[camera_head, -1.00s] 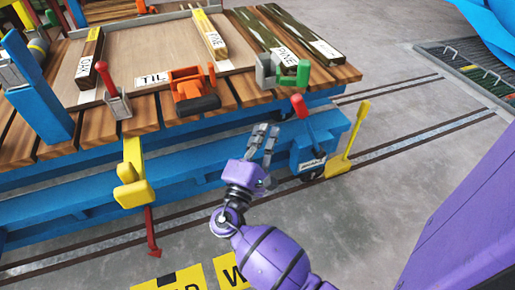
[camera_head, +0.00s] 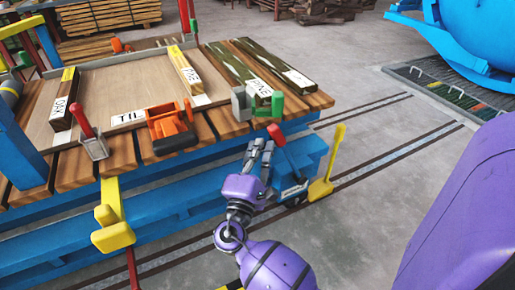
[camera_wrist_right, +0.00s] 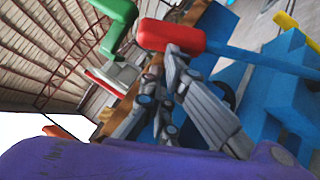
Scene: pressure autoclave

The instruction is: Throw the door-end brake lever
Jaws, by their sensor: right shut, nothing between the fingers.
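A lever with a red handle (camera_head: 277,135) and a blue shaft stands on a blue box (camera_head: 291,180) with a pale label, at the right end of the blue cart. In the right wrist view the red handle (camera_wrist_right: 170,37) lies across the tips of the fingers. My right gripper (camera_head: 261,148) is shut and empty, just left of the handle. In the wrist view its grey fingertips (camera_wrist_right: 172,58) are right beside or touching the handle; I cannot tell which. My left gripper is not in view.
A yellow paddle-shaped piece (camera_head: 326,170) stands just right of the lever. A green and grey clamp (camera_head: 258,103) sits above it on the plank deck's edge. An orange clamp (camera_head: 170,127) and another red-handled lever (camera_head: 88,130) are further left. Rails and floor at right are clear.

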